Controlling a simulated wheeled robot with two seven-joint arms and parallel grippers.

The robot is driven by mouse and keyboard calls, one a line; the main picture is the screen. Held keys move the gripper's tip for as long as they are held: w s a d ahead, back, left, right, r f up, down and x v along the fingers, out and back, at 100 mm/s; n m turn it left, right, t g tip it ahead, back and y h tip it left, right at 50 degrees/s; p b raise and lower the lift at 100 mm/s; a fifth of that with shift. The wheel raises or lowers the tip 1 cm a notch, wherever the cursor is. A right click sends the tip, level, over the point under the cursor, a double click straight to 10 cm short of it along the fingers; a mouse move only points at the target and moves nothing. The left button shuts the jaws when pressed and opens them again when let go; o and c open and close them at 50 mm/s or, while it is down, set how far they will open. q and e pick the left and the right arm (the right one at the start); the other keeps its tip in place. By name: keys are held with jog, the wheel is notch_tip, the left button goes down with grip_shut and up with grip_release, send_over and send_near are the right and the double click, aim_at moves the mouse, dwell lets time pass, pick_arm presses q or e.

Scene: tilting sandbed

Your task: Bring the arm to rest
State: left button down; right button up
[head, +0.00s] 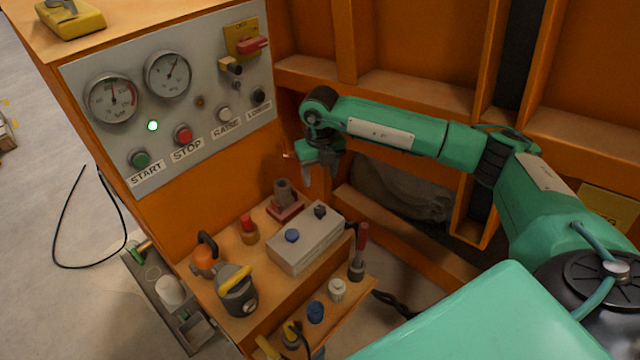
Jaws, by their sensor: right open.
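My right arm, green with dark joints, reaches in from the right side of the head view. Its right gripper (321,176) points down, open and empty, to the right of the control panel (185,110) and above the back of the orange shelf. It appears apart from the panel and from the items on the shelf. My left gripper is not in view.
The panel carries two gauges, a lit green lamp (153,126) and several labelled buttons. Below, a grey box (306,238), a red-handled tool (359,252) and several small items crowd the shelf. Orange frame beams (420,89) stand behind my arm. A black cable (62,226) lies on the floor.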

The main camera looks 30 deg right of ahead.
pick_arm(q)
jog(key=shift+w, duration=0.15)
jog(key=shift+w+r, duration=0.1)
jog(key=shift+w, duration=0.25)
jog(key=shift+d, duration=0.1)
